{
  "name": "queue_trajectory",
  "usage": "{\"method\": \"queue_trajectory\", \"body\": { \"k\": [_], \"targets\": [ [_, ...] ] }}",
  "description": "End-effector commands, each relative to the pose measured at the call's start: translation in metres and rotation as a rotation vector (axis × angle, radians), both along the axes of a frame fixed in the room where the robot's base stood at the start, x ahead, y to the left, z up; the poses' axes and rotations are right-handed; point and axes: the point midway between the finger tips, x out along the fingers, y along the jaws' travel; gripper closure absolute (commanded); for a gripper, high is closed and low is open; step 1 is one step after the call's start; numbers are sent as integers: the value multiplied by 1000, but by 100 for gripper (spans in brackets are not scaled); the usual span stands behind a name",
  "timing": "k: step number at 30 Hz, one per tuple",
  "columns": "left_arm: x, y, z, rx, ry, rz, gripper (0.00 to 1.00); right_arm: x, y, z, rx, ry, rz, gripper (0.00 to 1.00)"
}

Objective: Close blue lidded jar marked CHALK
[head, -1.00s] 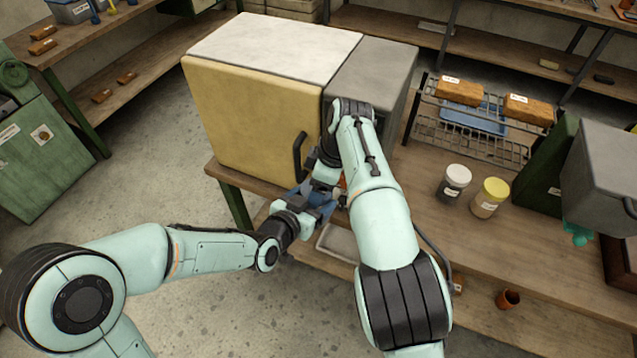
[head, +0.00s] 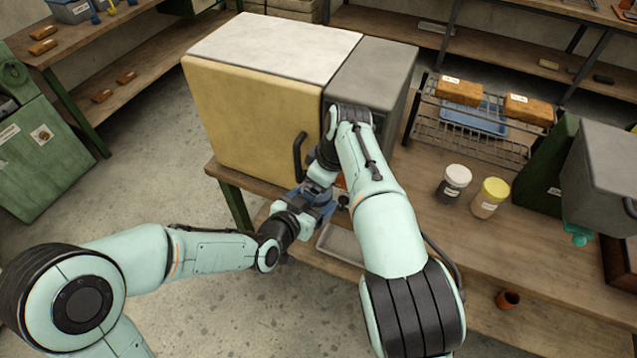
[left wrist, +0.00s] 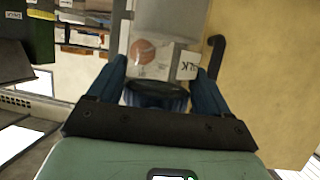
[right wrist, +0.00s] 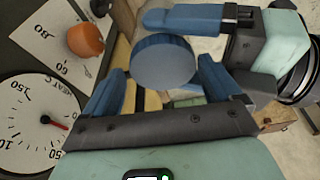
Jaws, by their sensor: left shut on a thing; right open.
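The jar's blue lid (right wrist: 162,60) shows as a round, ribbed disc in the right wrist view. My right gripper (right wrist: 163,72) is open, with one blue finger on each side of the lid. My left gripper (left wrist: 158,70) is shut on the jar (left wrist: 150,58), a pale body with a label ending in "LK". The dark blue ribbed lid also shows in the left wrist view (left wrist: 155,95). In the head view my left gripper (head: 312,207) meets my right one in front of the cabinet, and they hide the jar. Whether the lid is fully seated I cannot tell.
A yellow-fronted cabinet (head: 250,120) with a dark handle stands behind the grippers. A white-lidded jar (head: 453,183) and a yellow-lidded jar (head: 490,198) stand on the bench at right, beside a wire rack (head: 470,135). A dial (right wrist: 38,122) and an orange knob (right wrist: 85,40) are near my right gripper.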

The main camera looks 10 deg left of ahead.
Motion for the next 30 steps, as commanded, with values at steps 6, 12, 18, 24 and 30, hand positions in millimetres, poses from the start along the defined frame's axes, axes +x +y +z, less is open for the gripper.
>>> {"method": "queue_trajectory", "body": {
  "k": [6, 12, 18, 24, 30],
  "targets": [
    [2, 1, 2, -2, -6, 5, 100, -4, 4, 3, 3, 8, 12, 0],
    [2, 1, 1, -2, -4, 4, 100, -3, 5, 30, 7, 5, 14, 0],
    [1, 1, 0, -1, 0, 3, 100, -4, 5, 46, 7, 7, 13, 0],
    [1, 0, 0, 0, 0, 1, 100, -4, 5, 47, 7, 7, 11, 0],
    [1, 0, 0, -1, -1, 2, 100, -1, 2, 53, 8, 7, 45, 10]
  ]
}}
